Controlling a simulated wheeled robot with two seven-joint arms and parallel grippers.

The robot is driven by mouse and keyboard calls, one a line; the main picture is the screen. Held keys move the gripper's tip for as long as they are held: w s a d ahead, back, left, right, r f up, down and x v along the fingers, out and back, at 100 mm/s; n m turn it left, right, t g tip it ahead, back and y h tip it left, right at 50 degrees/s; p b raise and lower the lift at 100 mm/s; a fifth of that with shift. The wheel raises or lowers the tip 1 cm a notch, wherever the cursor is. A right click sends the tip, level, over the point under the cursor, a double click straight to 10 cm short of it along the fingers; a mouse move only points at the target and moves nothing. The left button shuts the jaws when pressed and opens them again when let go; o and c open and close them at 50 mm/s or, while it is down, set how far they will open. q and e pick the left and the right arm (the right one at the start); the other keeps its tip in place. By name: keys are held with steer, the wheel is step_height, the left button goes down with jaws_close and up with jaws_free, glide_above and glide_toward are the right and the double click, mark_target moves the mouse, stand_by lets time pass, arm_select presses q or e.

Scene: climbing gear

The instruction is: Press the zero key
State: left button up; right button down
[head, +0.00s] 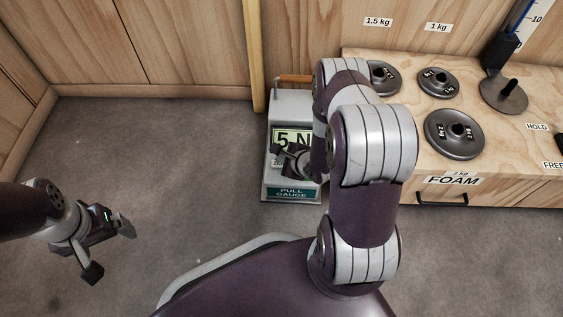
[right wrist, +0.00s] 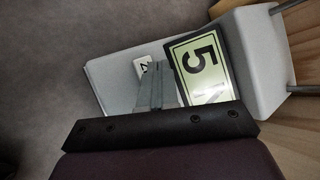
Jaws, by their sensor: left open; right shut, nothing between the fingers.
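The pull gauge (head: 292,103) is a pale grey box with a wooden handle, a lit display (head: 283,138) reading "5 N" and a "PULL GAUGE" plate (head: 290,193). In the right wrist view the display (right wrist: 201,62) shows a large 5. Beside it is a small white label (right wrist: 142,67) starting with "Z", partly covered by my fingers. The zero key itself is not clearly visible. My right gripper (right wrist: 157,88) is shut and empty, over the gauge's face beside the display; I cannot tell whether it touches. My left gripper (head: 110,251) is open and empty, far left above the floor.
A wooden bench (head: 405,181) at right carries several dark weight discs (head: 454,134) and an upright scale (head: 501,50). A drawer marked "FOAM" is at its front. Wooden walls (head: 160,45) stand behind. The grey floor (head: 170,150) left of the gauge is clear.

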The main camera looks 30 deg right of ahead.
steer(key=shift+f, duration=0.2)
steer(key=shift+f, duration=0.25)
steer(key=shift+f, duration=0.35)
stand_by(0.5)
steer(key=shift+r+p, duration=0.7)
steer(key=shift+r, duration=0.1)
step_height(320, 180, up, 5)
steer(key=p, duration=0.5)
steer(key=shift+r+p, duration=0.1)
steer(key=shift+p, duration=0.2)
